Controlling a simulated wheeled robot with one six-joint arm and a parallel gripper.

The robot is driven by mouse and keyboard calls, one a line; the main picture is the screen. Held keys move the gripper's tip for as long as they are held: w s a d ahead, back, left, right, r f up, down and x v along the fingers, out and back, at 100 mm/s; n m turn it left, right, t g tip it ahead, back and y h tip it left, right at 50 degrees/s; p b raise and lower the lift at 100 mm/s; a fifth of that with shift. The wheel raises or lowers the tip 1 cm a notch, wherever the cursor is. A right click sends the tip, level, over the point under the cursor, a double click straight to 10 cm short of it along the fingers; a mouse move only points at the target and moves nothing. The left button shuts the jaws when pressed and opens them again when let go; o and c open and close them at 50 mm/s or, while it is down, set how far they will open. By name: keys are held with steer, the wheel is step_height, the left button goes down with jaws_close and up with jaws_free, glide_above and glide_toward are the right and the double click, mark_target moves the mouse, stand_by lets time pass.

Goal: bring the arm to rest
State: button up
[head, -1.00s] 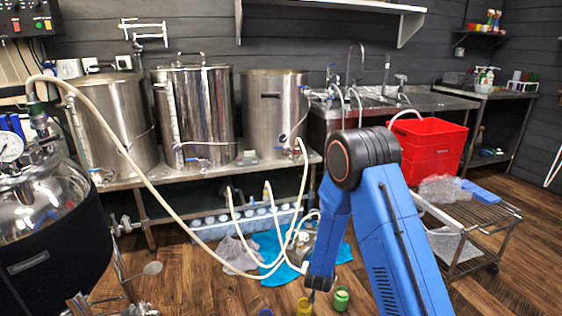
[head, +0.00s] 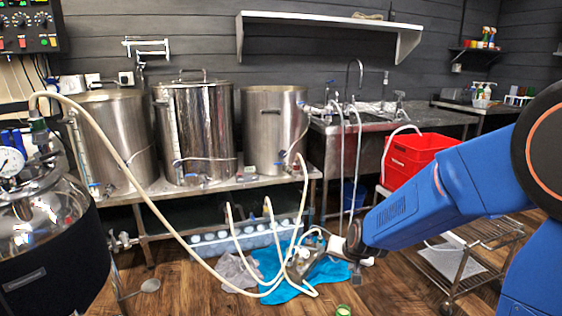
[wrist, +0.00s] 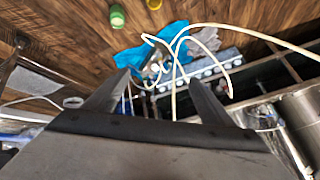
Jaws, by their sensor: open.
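My gripper (wrist: 158,92) is open in the wrist view, its two grey fingers wide apart with nothing between them. In the head view my blue arm reaches in from the right edge, and its end, my gripper (head: 362,262), hangs in front of the tank bench, over the floor near the blue cloth. My fingertips are hard to make out there.
Steel kettles (head: 197,130) stand on a bench (head: 140,195). Pale hoses (head: 150,205) run across the floor by a blue cloth (head: 283,272). A green jar (head: 343,310) and a yellow jar (wrist: 153,4) stand on the floor. A red crate (head: 405,160) sits on a wire cart (head: 470,255).

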steer(key=s+d+r+n, duration=0.1)
steer(key=s+d+r, duration=0.2)
steer(key=s, duration=0.8)
steer(key=s+d+r+n+g+h, duration=0.1)
steer(key=s+d+r, duration=0.3)
steer(key=s, duration=0.7)
steer(key=s+d+r+n+g, duration=0.1)
steer(key=s+d+r, duration=0.2)
steer(key=s, duration=0.9)
step_height(320, 180, up, 4)
steer(key=shift+d+f+h, duration=0.2)
steer(key=shift+d+h, duration=0.1)
steer(key=shift+d, duration=0.1)
